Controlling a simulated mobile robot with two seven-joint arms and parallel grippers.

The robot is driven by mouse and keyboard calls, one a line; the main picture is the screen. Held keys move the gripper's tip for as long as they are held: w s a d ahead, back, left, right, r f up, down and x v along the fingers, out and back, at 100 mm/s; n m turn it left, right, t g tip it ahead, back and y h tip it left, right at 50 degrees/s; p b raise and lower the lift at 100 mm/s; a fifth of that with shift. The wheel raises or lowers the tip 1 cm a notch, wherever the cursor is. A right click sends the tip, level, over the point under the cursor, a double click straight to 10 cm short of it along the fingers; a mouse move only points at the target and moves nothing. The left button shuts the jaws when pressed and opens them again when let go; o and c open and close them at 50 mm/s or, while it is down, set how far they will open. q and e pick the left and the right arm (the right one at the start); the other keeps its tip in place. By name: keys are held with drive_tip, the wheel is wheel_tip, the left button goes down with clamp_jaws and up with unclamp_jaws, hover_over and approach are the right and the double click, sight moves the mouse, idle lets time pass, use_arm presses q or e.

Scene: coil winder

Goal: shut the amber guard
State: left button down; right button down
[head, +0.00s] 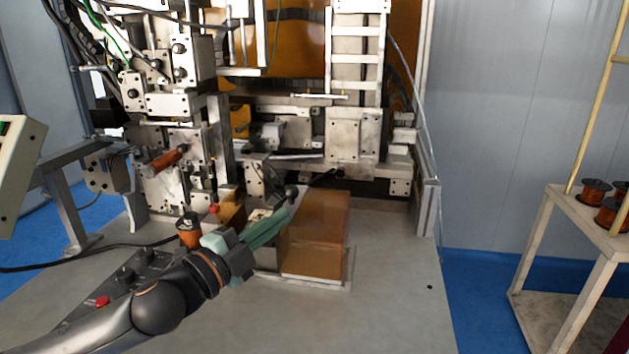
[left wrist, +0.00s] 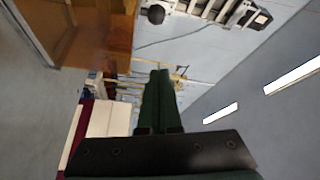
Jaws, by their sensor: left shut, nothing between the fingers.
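The amber guard (head: 320,222) is a see-through orange-brown cover on a pale base, low in front of the coil winder in the head view. Two amber faces show, meeting at an edge. I cannot tell how far open it stands. My left gripper (head: 284,216) is shut and empty, its green fingers pointing up and right at the guard's left side. I cannot tell whether the tips touch it. In the left wrist view the shut fingers (left wrist: 160,78) reach forward, and an amber surface (left wrist: 95,45) shows to their upper left. My right gripper is out of view.
The coil winder (head: 355,135) rises behind the guard. A dark ball knob (head: 291,190) is close to my left fingertips. A copper spool (head: 189,231) stands left of my gripper. The grey tabletop (head: 395,290) is clear on the right. A spool rack (head: 575,210) stands far right.

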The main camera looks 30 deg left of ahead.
use_arm(q)
drive_tip(key=r+p, duration=0.1)
drive_tip(key=p, duration=0.2)
hover_over(296, 212)
drive_tip(key=d, duration=0.4)
drive_tip(key=shift+w+a+r, duration=0.1)
drive_tip(key=shift+r, duration=0.1)
drive_tip(key=a, duration=0.1)
drive_tip(key=a+f, duration=0.1)
drive_tip(key=shift+a+f, duration=0.15)
drive_tip(key=shift+a, duration=0.15)
drive_tip(key=shift+a+f, duration=0.15)
drive_tip(key=shift+a, duration=0.4)
